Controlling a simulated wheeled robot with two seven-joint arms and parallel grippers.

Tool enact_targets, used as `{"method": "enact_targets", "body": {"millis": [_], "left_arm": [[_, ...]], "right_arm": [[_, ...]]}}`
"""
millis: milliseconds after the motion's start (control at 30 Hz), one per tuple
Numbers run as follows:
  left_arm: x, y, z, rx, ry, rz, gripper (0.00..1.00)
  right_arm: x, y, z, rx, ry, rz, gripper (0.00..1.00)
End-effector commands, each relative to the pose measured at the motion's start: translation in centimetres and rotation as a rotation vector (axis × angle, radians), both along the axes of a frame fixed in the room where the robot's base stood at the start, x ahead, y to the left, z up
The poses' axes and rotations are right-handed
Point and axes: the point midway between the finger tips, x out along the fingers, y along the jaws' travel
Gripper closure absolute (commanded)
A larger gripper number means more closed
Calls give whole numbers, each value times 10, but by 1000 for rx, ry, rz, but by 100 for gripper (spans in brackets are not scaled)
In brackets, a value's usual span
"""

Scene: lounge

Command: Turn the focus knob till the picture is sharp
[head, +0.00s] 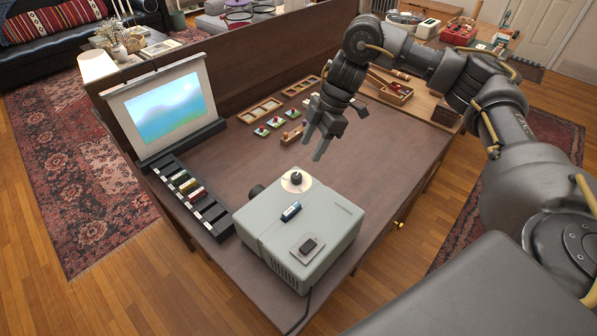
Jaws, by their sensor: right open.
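The grey projector (312,233) stands at the near end of the brown table. A dark knob (296,178) sits on a pale round dial (303,184) on its top, and a black lens (256,192) sticks out at its left side. The screen (161,104) at the left shows a blurred picture (166,108) of blue sky and green land. My right gripper (313,147) hangs open and empty above the table, just behind and a little right of the knob, apart from it. My left gripper is not in view.
A black slotted rack (207,211) with several small slides lies left of the projector. Small wooden frames (261,110) and coloured pieces (275,122) lie further back. A wooden tray (388,91) stands at the back right. The table's right part is clear.

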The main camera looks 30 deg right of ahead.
Motion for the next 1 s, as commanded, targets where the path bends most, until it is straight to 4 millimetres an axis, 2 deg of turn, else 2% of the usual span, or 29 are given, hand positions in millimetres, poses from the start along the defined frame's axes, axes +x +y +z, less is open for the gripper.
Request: {"method": "enact_targets", "body": {"millis": [300,500,700,933,1000], "left_arm": [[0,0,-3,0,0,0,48],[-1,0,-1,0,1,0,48],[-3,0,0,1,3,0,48],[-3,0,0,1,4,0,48],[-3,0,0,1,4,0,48]], "right_arm": [[1,23,-56,2,5,1,48],[3,33,-79,0,3,0,48],[4,37,-89,1,1,0,48],[4,37,-90,1,1,0,48],[4,37,-90,1,1,0,54]]}}
